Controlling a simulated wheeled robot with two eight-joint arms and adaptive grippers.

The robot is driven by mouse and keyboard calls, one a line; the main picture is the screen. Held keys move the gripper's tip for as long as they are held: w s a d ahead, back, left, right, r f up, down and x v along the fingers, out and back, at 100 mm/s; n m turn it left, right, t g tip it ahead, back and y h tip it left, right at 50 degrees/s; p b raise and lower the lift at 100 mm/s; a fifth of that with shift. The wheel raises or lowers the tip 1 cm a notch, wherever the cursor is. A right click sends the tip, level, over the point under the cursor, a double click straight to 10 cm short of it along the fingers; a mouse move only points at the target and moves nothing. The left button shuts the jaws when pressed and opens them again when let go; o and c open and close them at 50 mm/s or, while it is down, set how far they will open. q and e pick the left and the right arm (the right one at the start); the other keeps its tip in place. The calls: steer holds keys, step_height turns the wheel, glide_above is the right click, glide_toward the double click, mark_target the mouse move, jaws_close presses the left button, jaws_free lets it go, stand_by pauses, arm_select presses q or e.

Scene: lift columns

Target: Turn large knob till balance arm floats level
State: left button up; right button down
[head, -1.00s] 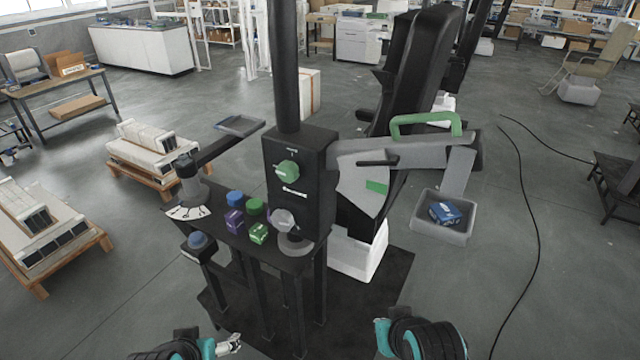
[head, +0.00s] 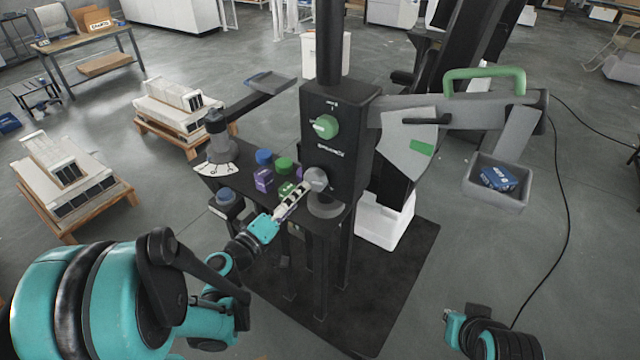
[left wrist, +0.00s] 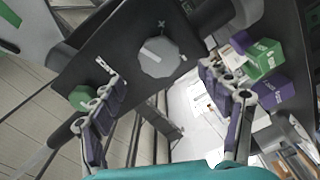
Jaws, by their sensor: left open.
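The large grey knob (head: 316,180) is low on the front of the black column box (head: 350,130); it also shows in the left wrist view (left wrist: 160,57). My left gripper (head: 290,203) is open and empty in front of it. In the left wrist view its fingers (left wrist: 168,103) are spread, with the knob ahead between them, apart from them. The balance arm (head: 460,112) extends right from the column, with a green handle (head: 485,75). Its dark pointer (head: 425,121) sits above the green patch (head: 421,148) on the pale scale. My right gripper's fingers do not show.
A green knob (head: 326,126) is above the grey one. Small purple (head: 263,179) and green boxes stand on the black shelf, close to my left gripper. A grey tray (head: 497,185) with a blue box (head: 499,178) hangs at the arm's end. The floor at right is mostly clear.

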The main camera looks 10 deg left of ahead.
mark_target(313, 182)
arm_select(q)
steer(key=b+x, duration=0.1)
steer(key=x, duration=0.6)
steer(key=shift+f, duration=0.1)
steer(key=c, duration=1.2)
